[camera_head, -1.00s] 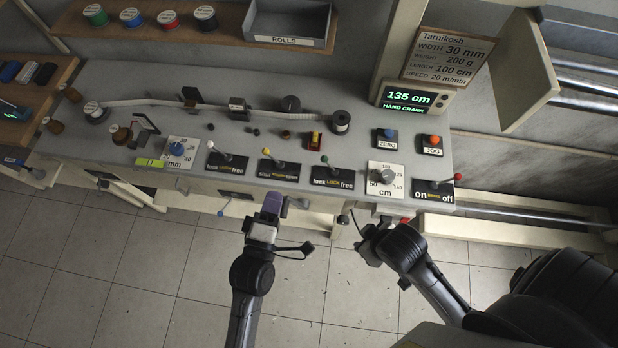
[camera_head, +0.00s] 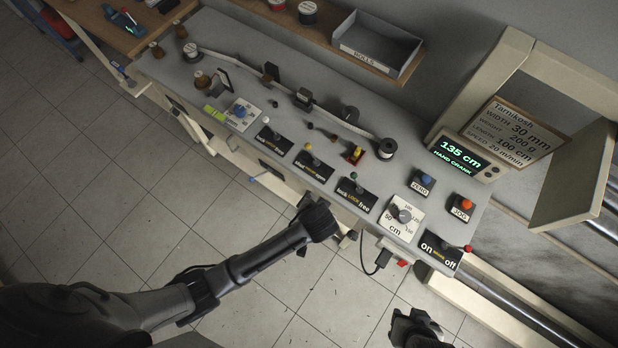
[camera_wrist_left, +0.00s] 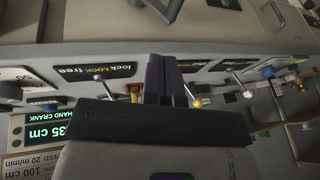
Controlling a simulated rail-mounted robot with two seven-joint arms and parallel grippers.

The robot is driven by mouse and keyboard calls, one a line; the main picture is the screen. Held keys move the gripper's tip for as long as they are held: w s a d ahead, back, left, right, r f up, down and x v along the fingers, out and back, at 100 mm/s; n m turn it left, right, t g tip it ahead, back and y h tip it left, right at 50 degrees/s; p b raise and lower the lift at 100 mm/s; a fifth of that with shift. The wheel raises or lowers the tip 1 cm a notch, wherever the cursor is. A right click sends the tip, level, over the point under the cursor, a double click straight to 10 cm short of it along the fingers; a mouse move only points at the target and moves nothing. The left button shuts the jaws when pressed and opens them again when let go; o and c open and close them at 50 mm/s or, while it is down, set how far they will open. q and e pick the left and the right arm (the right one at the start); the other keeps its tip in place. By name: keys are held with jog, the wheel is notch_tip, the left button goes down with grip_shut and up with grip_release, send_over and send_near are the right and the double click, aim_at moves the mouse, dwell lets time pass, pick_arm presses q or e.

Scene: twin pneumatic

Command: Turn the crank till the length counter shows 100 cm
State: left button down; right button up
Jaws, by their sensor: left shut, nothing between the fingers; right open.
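The length counter (camera_head: 462,158) shows 135 cm and HAND CRANK in green in the head view. It also shows inverted and partly covered in the left wrist view (camera_wrist_left: 40,131). My left gripper (camera_wrist_left: 166,78) is shut and empty. In the head view its arm ends at the bench's front edge, with the fingertips hidden. A grey metal bar (camera_wrist_left: 162,10) shows ahead of it in the wrist view; I cannot tell whether it is the crank. No crank is clearly identifiable in the head view. My right gripper (camera_head: 418,326) is open and empty at the bottom edge, apart from the bench.
A sign (camera_head: 512,130) gives LENGTH 100 cm. The tiled floor (camera_head: 80,190) in front is clear.

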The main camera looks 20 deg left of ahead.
pick_arm(q)
jog(key=a+b+x, duration=0.1)
jog(key=a+x, duration=0.1)
jog(key=x, duration=1.1)
jog(key=shift+s, duration=0.25)
jog(key=shift+r, duration=0.1)
jog(key=shift+a, duration=0.2)
jog(key=shift+w+a+h, duration=0.1)
jog(key=shift+a+h, duration=0.15)
jog(key=shift+h, duration=0.05)
jog(key=shift+a+f+h, duration=0.2)
jog(key=shift+a+h, duration=0.05)
jog(key=shift+h, duration=0.05)
